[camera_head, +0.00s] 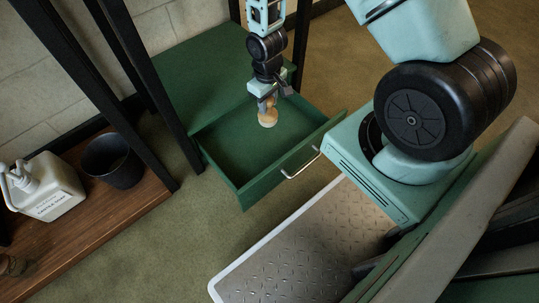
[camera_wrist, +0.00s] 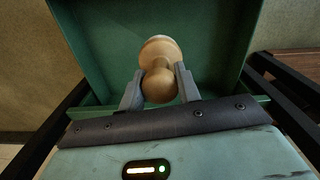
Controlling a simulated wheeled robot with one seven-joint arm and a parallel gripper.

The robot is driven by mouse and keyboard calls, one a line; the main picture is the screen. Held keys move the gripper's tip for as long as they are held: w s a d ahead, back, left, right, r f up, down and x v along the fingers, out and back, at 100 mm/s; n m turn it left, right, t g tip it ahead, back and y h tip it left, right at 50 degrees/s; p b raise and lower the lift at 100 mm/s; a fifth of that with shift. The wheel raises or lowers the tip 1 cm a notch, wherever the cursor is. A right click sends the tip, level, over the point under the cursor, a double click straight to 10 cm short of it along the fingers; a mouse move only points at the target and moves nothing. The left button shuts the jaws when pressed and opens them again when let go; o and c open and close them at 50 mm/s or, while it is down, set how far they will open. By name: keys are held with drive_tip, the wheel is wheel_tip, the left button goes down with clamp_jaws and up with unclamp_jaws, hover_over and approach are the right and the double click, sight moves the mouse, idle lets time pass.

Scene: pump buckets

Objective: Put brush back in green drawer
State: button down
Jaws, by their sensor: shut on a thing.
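The green drawer (camera_head: 245,196) is pulled open, with its metal handle (camera_head: 301,164) on the front panel. My gripper (camera_head: 268,97) is over the drawer's opening, towards its back. It is shut on the brush (camera_head: 267,117), a pale wooden, rounded piece hanging below the fingers. In the wrist view the brush (camera_wrist: 160,52) sits between the two grey fingertips of my gripper (camera_wrist: 159,84), with the green drawer (camera_wrist: 225,45) around and behind it. I cannot tell whether the brush touches the drawer floor. The bristles are not clearly visible.
The green cabinet top (camera_head: 185,65) is just behind the drawer. Black posts (camera_head: 150,90) stand at its left. A wooden shelf (camera_head: 95,220) holds a black bucket (camera_head: 113,163) and a white pump jug (camera_head: 45,188). The rest of the drawer interior looks empty.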

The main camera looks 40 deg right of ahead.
sight(269, 113)
drive_tip(key=f+b, duration=0.5)
drive_tip(key=shift+d+f, duration=0.2)
drive_tip(key=shift+d, duration=0.1)
wheel_tip(269, 113, down, 10)
drive_tip(key=b, duration=0.6)
drive_tip(key=shift+r, duration=0.2)
drive_tip(key=c, duration=1)
unclamp_jaws()
